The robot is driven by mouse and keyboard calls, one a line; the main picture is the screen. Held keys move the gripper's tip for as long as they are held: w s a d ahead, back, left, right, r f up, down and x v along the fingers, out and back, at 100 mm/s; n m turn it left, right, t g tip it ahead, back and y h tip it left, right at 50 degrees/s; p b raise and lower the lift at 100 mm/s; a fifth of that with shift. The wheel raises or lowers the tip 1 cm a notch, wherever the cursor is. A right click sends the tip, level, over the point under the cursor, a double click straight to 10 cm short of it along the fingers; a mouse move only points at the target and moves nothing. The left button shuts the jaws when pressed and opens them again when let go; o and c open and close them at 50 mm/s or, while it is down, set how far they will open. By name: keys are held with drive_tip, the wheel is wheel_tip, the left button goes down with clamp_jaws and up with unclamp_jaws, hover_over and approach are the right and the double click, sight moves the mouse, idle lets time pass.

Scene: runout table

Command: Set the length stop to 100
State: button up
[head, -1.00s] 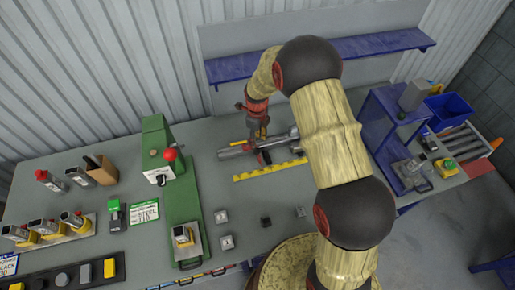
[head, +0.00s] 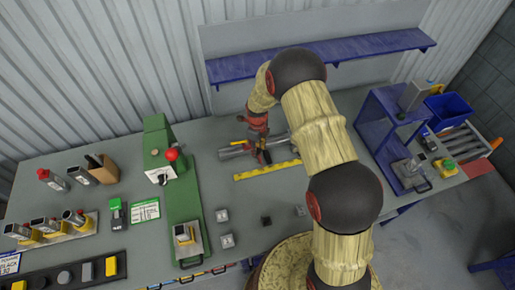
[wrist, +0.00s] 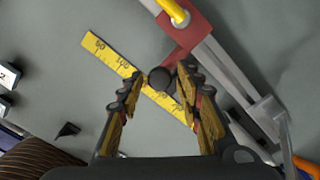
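The length stop (wrist: 184,36) is a red block on a grey rail (wrist: 235,75), with a yellow lever (wrist: 174,11) on top and a black round knob (wrist: 160,79) at its near end. A yellow scale (wrist: 108,55) lies beside the rail; 50 and 100 are readable at its left part. The knob covers part of the scale, on the higher side of the 100 mark. My gripper (wrist: 161,76) is open, its fingers on either side of the knob with gaps showing. In the head view my gripper (head: 262,152) hides most of the stop above the scale (head: 268,170).
A green machine (head: 183,205) with a red ball knob (head: 172,154) stands left of the rail. Small grey and black blocks (head: 222,215) lie on the table in front of the scale. A blue stand (head: 385,140) is at the right, below a wall shelf (head: 320,57).

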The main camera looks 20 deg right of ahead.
clamp_jaws()
idle(0.6)
